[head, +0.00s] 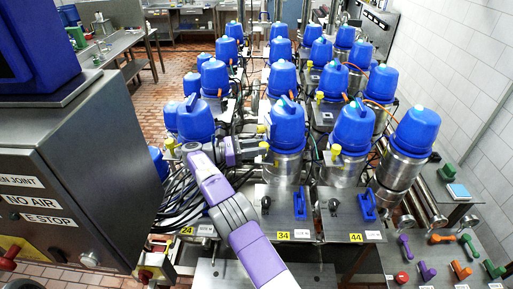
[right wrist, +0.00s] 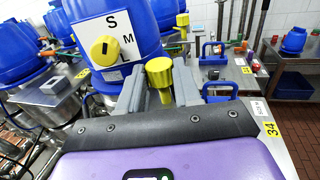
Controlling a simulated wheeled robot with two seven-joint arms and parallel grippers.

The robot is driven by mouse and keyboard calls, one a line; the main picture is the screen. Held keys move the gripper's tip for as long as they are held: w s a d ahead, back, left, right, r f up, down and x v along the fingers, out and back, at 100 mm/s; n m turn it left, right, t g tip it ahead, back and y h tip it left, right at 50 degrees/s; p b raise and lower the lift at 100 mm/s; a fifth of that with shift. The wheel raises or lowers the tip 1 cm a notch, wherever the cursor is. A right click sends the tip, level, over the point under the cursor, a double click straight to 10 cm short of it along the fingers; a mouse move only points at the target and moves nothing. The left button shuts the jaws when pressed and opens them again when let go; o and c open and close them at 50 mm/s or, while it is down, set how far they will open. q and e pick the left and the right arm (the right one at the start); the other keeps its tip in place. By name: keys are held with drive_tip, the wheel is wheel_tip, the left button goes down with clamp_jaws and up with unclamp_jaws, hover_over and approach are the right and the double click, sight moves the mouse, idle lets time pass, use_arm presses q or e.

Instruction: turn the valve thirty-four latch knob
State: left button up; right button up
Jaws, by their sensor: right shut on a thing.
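Valve thirty-four is a blue cap (head: 288,124) on a steel cylinder (head: 283,168), behind the plate tagged 34 (head: 284,236). A yellow latch knob (right wrist: 160,74) stands between the grey fingers of my right gripper (right wrist: 158,90) in the right wrist view. The fingers are shut on it from both sides. In the head view my right gripper (head: 258,149) reaches the left side of the valve, and its fingers partly hide the knob. Another yellow knob sits on the white S M L plate (right wrist: 104,47) on the blue cap. My left gripper is not in view.
The neighbouring valve 44 (head: 352,128) stands close on the right, and more blue-capped valves stand behind. A blue handle (head: 299,204) and a black knob (head: 266,203) are on the plate in front. A grey control box (head: 75,185) fills the left side.

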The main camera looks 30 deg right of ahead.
drive_tip(key=shift+r, duration=0.1)
drive_tip(key=o, duration=1)
drive_tip(key=shift+o, duration=0.2)
